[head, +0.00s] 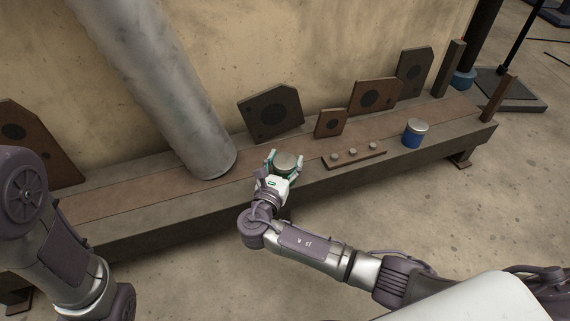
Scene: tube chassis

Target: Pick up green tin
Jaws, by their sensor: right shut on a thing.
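My right gripper (284,168) reaches the front edge of the long low bench from the front. It is shut around a small round tin with a silver lid (286,160), one finger on each side. The tin's side is mostly hidden by the gripper, so only a little greenish colour shows beneath the lid. I cannot tell whether it touches the bench. My left arm is at the left edge of the head view, and its gripper is not in view.
On the bench (341,181) stand a blue tin (413,138), a small wooden strip with several knobs (354,155), and several dark plates with holes (271,112) leaning on the wall. A thick grey tube (160,80) rests on the bench left of my right gripper.

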